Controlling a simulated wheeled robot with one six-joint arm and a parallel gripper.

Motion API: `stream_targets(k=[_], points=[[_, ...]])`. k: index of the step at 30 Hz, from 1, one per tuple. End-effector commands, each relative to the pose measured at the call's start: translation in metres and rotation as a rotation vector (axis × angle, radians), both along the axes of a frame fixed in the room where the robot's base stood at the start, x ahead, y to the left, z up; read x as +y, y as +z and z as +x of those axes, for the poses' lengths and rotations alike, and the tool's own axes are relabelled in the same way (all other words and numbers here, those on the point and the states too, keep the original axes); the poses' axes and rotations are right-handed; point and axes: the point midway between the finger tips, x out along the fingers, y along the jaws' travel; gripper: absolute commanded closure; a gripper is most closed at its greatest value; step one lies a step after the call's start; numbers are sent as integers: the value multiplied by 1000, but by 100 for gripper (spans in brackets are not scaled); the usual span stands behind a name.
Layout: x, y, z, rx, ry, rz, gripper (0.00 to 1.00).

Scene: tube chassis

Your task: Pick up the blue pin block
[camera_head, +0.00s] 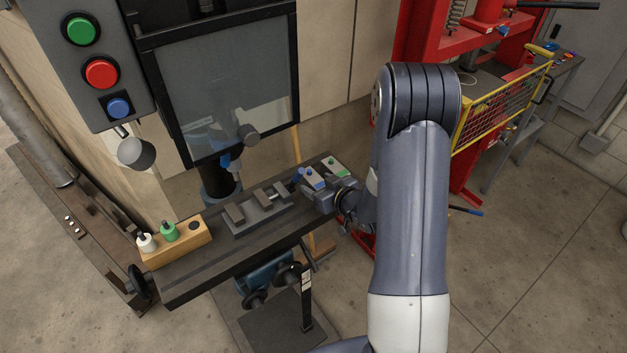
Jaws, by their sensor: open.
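The blue pin block (312,177) appears as a small pale block with a blue patch on its upper face. It is at the right end of the dark machine table (190,268). My gripper (325,192) is low over that end, at the near right side of the block. It is open. The fingers are small and partly hidden by the wrist, so I cannot tell whether they touch the block or stand around it.
A similar pale block with a green patch (335,164) is close behind. A grey vise (262,212) lies to the left. A wooden holder (187,250) with a white and a green plug is farther left. The drill's guard (228,85) hangs above.

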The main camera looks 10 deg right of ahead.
Motion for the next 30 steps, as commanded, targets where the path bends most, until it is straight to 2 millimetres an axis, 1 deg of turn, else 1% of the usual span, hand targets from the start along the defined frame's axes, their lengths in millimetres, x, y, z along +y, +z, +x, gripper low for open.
stream_targets(k=[3,10,11,27,30], points=[[4,-3,7,0,1,0,38],[4,-4,8,0,0,0,38],[4,-4,8,0,0,0,40],[3,-4,8,0,0,-1,84],[3,-3,8,-3,0,0,91]])
